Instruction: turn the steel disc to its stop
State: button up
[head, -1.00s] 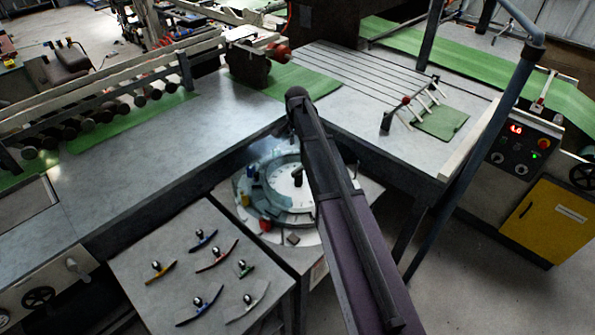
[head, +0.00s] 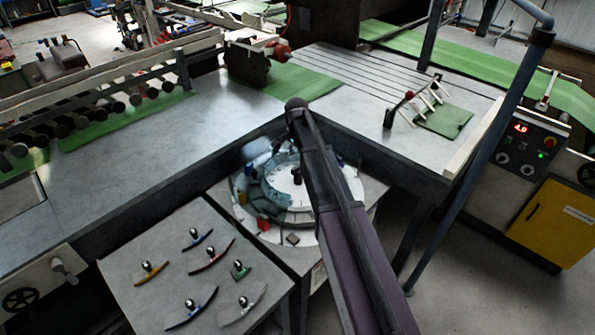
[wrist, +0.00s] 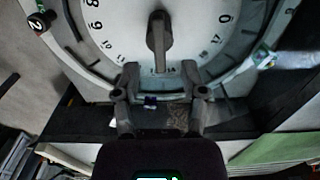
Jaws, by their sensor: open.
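The round disc (wrist: 190,55) has a pale numbered face and fills the top of the wrist view. A dark upright knob (wrist: 158,30) stands at its middle. In the head view the disc (head: 292,212) sits low in the corner between the benches, with my arm covering part of its right side. My gripper (wrist: 160,80) is open, its two fingers apart over the near rim of the disc, below the knob in the picture. Whether the fingers touch the disc cannot be told.
A grey side table (head: 130,262) left of the disc holds several curved coloured pieces with knobs. A black knob marked 2 (wrist: 40,20) stands beside the disc. A grey bench (head: 190,130) runs behind. A control box (head: 520,145) and yellow cabinet (head: 553,222) stand right.

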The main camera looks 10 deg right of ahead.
aim_at(297, 166)
jog(key=shift+f+b, duration=2.55)
jog(key=shift+f, duration=0.25)
